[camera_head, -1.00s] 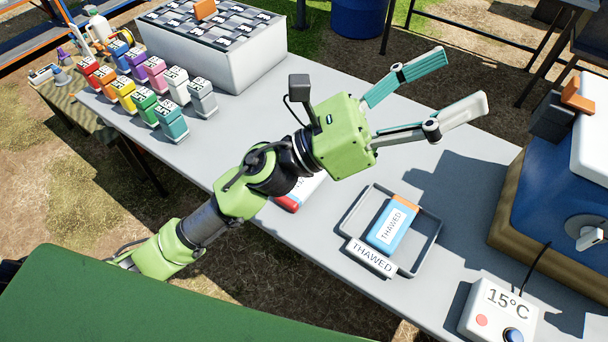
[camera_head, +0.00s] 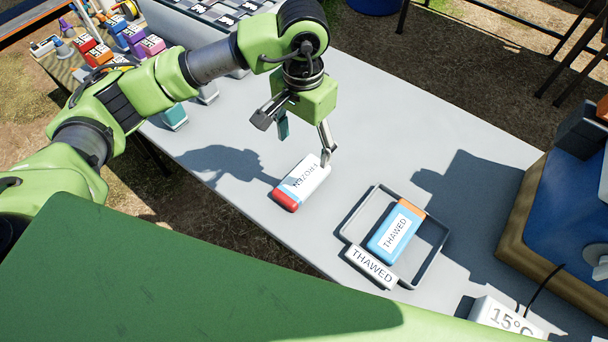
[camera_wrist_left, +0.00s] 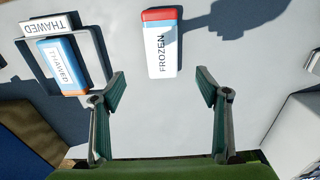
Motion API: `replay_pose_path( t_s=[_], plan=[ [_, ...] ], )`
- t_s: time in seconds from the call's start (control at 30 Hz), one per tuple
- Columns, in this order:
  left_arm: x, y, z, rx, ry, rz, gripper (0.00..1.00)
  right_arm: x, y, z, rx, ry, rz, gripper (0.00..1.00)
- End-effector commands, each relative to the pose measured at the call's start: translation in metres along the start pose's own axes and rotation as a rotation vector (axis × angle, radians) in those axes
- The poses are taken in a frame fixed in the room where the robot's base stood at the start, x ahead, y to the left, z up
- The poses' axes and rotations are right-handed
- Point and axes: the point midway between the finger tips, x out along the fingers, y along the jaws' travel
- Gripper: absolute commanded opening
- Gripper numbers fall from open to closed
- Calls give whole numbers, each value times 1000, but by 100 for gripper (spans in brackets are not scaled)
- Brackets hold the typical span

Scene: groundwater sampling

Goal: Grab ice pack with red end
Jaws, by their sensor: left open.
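The ice pack with the red end (camera_head: 301,182) lies flat on the grey table, with a white label reading FROZEN. In the left wrist view the ice pack (camera_wrist_left: 162,45) lies ahead of the fingertips, between their lines, with its red end farthest away. My left gripper (camera_head: 304,146) points down above and just beyond the pack's white end. In the left wrist view my left gripper (camera_wrist_left: 159,85) is open and empty, its two fingers wide apart. My right gripper is not in view.
A grey tray (camera_head: 436,262) labelled THAWED holds a blue pack with an orange end (camera_head: 395,232), right of the frozen pack. A blue cooler (camera_head: 570,200) stands at the right. Coloured bottles and a white rack stand at the upper left. The table's middle is clear.

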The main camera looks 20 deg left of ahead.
Motion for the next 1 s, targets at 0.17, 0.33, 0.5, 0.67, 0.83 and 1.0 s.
replay_pose_path(
  t_s=[0.17,0.33,0.5,0.67,0.83,1.0],
  plan=[
    [26,-3,3,4,-11,-10,68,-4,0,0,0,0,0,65],
    [59,-2,3,3,-10,-8,68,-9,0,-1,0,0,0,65],
    [80,-2,2,3,-6,-7,68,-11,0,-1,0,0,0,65],
    [89,-2,2,2,-6,-6,68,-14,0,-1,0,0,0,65],
    [110,-3,5,0,-10,-6,68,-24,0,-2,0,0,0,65],
    [132,-3,4,2,-6,-5,68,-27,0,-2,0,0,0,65]
  ],
)
